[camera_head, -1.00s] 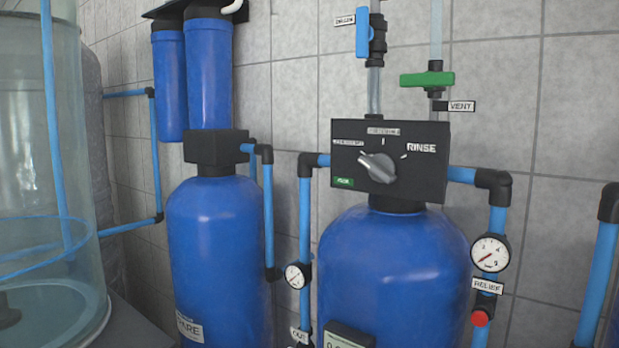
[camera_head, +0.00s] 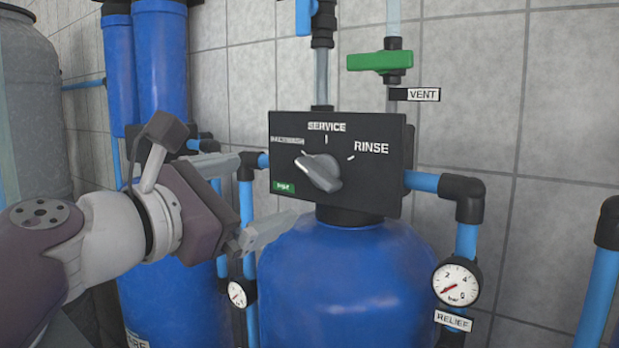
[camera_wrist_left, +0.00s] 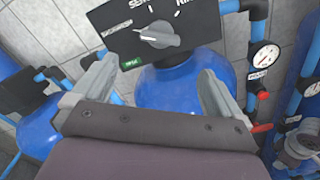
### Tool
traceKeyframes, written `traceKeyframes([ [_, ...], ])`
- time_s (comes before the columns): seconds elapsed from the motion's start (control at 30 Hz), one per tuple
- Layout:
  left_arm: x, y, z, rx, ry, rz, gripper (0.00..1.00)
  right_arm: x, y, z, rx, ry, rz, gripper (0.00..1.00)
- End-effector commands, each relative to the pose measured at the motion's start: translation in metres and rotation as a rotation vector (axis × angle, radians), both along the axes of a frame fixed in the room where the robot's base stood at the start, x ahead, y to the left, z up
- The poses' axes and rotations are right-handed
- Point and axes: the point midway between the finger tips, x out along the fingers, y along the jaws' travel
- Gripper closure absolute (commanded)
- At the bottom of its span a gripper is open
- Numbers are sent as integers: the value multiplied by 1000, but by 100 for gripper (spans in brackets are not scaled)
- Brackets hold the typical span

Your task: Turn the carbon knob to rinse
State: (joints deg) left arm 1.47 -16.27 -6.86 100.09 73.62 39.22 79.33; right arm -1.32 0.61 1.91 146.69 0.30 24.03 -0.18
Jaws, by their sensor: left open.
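The grey carbon knob (camera_head: 319,172) sits on a black control head with a face panel (camera_head: 365,200) on top of a blue tank (camera_head: 330,270). Its narrow end points up-left, toward the small label left of SERVICE. The RINSE label (camera_head: 371,148) is at the panel's upper right. My left gripper (camera_head: 245,200) is open and empty, left of the panel and apart from the knob. In the left wrist view the knob (camera_wrist_left: 157,35) shows ahead, beyond and between the two spread fingers (camera_wrist_left: 155,88). My right gripper is not in view.
A green VENT valve handle (camera_head: 380,61) and a blue valve handle (camera_head: 304,16) are above the panel. A pressure gauge (camera_head: 456,284) with a RELIEF label (camera_head: 453,321) is at right. Another blue tank (camera_head: 160,270) stands behind my left arm. Space before the panel is free.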

Motion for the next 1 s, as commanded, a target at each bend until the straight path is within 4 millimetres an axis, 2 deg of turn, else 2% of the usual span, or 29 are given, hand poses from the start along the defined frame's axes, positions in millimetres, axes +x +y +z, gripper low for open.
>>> traceKeyframes([
  [0.17, 18, -15, 3, -27, 20, -8, 0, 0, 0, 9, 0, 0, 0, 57],
  [0.4, 63, -48, 2, -23, 19, -7, 0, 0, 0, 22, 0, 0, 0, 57],
  [0.6, 91, -66, 1, -22, 17, -4, 0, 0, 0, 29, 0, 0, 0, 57],
  [0.8, 101, -74, 0, -20, 16, -2, 0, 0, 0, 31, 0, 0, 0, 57],
  [1.0, 102, -74, -1, -20, 16, -2, 0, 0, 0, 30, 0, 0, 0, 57],
])
